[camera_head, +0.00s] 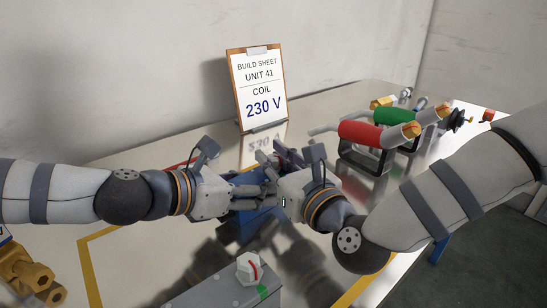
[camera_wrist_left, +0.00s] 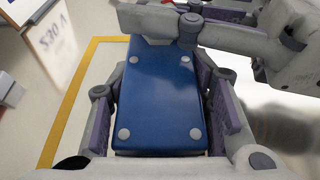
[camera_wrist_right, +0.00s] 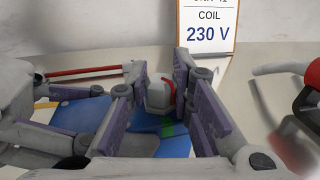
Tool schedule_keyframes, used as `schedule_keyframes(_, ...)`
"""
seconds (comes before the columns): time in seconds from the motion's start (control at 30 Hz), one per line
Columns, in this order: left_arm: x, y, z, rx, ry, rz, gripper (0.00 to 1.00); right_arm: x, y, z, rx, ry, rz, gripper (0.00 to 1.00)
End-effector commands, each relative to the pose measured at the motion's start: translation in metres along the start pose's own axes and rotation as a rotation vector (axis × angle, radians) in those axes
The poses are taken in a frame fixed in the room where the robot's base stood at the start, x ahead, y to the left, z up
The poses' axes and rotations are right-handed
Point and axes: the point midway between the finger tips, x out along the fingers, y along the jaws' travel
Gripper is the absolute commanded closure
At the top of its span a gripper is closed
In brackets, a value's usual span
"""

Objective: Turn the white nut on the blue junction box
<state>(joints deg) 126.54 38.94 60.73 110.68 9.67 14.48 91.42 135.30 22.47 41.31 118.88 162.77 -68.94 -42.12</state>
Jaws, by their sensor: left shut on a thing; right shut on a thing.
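The blue junction box (camera_wrist_left: 160,100) lies between the two fingers of my left gripper (camera_wrist_left: 158,85), which is shut on it. In the head view the box (camera_head: 258,218) is largely hidden by both grippers. The white nut (camera_wrist_right: 159,95) sits at the box's far end, with red on its side. A green mark (camera_wrist_right: 173,129) is on the box just in front of it. My right gripper (camera_wrist_right: 162,82) is shut on the nut, one finger on each side. In the head view the nut is hidden.
A grey box (camera_head: 225,290) with another white nut (camera_head: 249,267) and a green mark stands in front. A sign reading 230 V (camera_head: 258,90) stands behind. Red and green handled parts (camera_head: 362,133) are at right, brass fittings (camera_head: 30,280) at left. A yellow line marks the table.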

Motion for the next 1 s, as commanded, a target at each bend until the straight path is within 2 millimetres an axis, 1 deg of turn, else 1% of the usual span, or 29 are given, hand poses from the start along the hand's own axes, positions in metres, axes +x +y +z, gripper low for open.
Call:
schedule_keyframes(0.03, 0.001, -0.002, -0.002, 0.001, 0.004, -0.005, 0.89, 0.000, 0.001, 0.003, -0.001, -0.006, -0.001, 1.00)
schedule_keyframes(0.43, 0.001, -0.002, -0.002, 0.001, 0.004, -0.006, 0.89, 0.000, 0.001, 0.003, 0.000, -0.006, -0.005, 1.00)
schedule_keyframes(0.47, 0.001, -0.002, -0.002, 0.001, 0.004, -0.006, 0.89, 0.000, 0.001, 0.003, 0.000, -0.006, -0.005, 0.72)
schedule_keyframes(0.5, 0.001, -0.002, -0.002, 0.001, 0.004, -0.006, 0.89, 0.000, 0.001, 0.002, 0.000, -0.006, -0.005, 0.63)
schedule_keyframes(0.53, 0.001, -0.002, -0.002, 0.000, 0.004, -0.006, 0.89, 0.000, 0.001, 0.002, 0.000, -0.005, -0.006, 0.58)
schedule_keyframes(0.83, 0.000, -0.001, -0.002, -0.001, 0.003, -0.003, 0.89, -0.001, 0.000, 0.000, 0.000, -0.001, -0.006, 0.58)
schedule_keyframes(0.87, 0.000, -0.001, -0.002, -0.001, 0.003, -0.003, 0.89, -0.004, 0.000, 0.000, 0.000, -0.001, -0.006, 0.58)
schedule_keyframes(0.93, 0.000, -0.001, -0.002, -0.002, 0.003, -0.003, 0.89, -0.015, 0.000, 0.000, 0.001, 0.001, -0.006, 0.58)
schedule_keyframes(1.0, 0.000, -0.001, -0.002, -0.002, 0.003, -0.002, 0.89, -0.031, 0.001, 0.000, 0.001, 0.001, -0.005, 0.58)
